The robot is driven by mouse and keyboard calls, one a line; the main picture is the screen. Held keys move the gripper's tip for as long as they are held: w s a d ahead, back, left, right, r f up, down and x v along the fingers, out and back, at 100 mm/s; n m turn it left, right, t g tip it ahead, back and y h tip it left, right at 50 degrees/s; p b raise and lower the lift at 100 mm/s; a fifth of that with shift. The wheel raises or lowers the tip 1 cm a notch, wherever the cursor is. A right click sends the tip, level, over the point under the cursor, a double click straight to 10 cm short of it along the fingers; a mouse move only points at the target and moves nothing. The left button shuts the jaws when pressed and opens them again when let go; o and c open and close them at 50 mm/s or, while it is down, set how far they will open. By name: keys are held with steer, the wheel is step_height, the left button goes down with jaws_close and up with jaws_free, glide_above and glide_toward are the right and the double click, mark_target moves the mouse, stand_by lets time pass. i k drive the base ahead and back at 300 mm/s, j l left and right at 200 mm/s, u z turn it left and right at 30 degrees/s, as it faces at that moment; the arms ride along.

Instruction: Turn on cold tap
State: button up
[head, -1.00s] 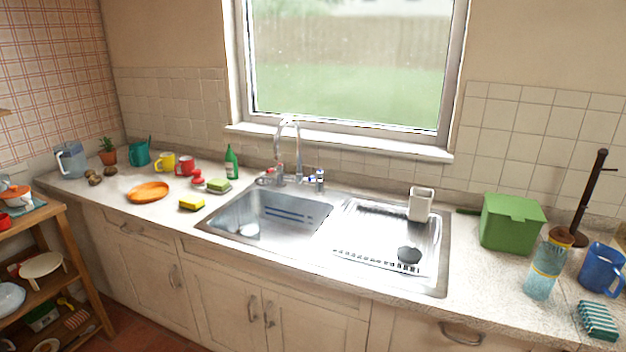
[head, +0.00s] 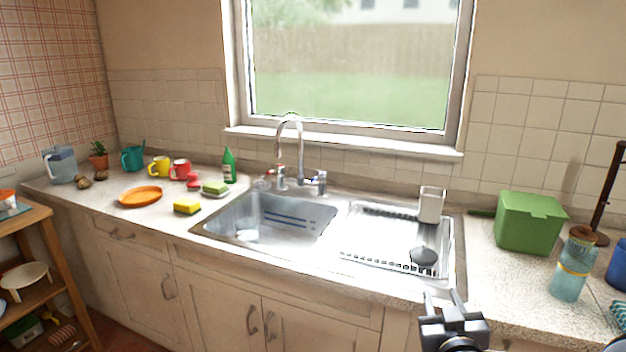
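The tap (head: 291,150) has a tall chrome curved spout behind the sink. Its right handle (head: 320,182) stands to the right of the spout; it showed a blue mark a second ago and looks chrome now. Its left handle (head: 279,172) has a red mark. The steel sink basin (head: 262,222) is in front of the tap. My gripper (head: 444,296) is at the lower right, in front of the counter edge, well below and right of the tap. Its two fingers are apart and nothing shows between them.
The drainer (head: 385,240) right of the basin holds a white cutlery holder (head: 431,204) and a dark round item (head: 423,258). A green bottle (head: 229,166) and sponges (head: 187,206) stand left of the tap. A green box (head: 530,222) is on the right counter.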

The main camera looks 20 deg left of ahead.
mark_target(322, 175)
steer(key=i+j, duration=0.2)
steer(key=j, duration=0.2)
steer(key=i+j+z, duration=0.15)
steer(key=j, duration=0.3)
steer(key=i+j, duration=0.15)
steer(key=j, duration=0.3)
steer(key=i+j+z, duration=0.1)
steer(key=j, duration=0.3)
steer(key=i+j+z, duration=0.1)
steer(key=j, duration=0.4)
steer(key=i+j, duration=0.2)
steer(key=j, duration=0.25)
steer(key=i+j+z, duration=0.1)
steer(key=j, duration=0.35)
